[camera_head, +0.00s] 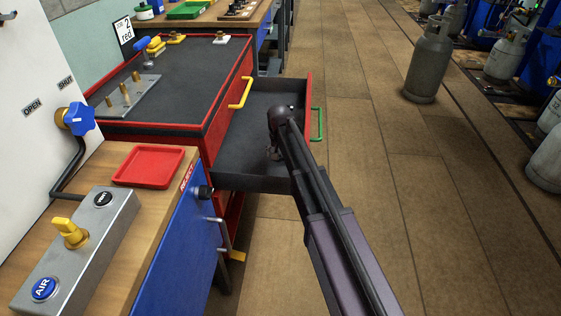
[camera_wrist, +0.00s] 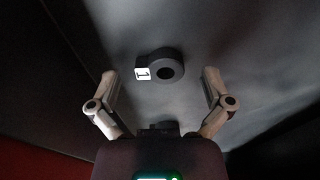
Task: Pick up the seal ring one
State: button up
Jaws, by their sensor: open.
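The seal ring one (camera_wrist: 171,55) shows in the wrist view as a dark ring with a round hole and a white tag marked 1 on its left side. It lies flat on the dark drawer floor (camera_wrist: 230,40). My gripper (camera_wrist: 160,82) is open and empty, with its two fingers spread wide to the left and right below the ring in the picture. The ring lies just beyond the fingertips, between their lines, and is not touched. In the head view my gripper (camera_head: 273,152) is inside the open drawer (camera_head: 245,180), and my arm hides the ring.
The red-edged drawer cabinet (camera_head: 170,75) stands left of the drawer, with fittings on top. The drawer walls surround my gripper. A red tray (camera_head: 148,166) lies on the wooden bench (camera_head: 120,225) at the left. The floor to the right is clear up to a gas cylinder (camera_head: 428,65).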

dwell(0.6)
jog(key=c, duration=0.8)
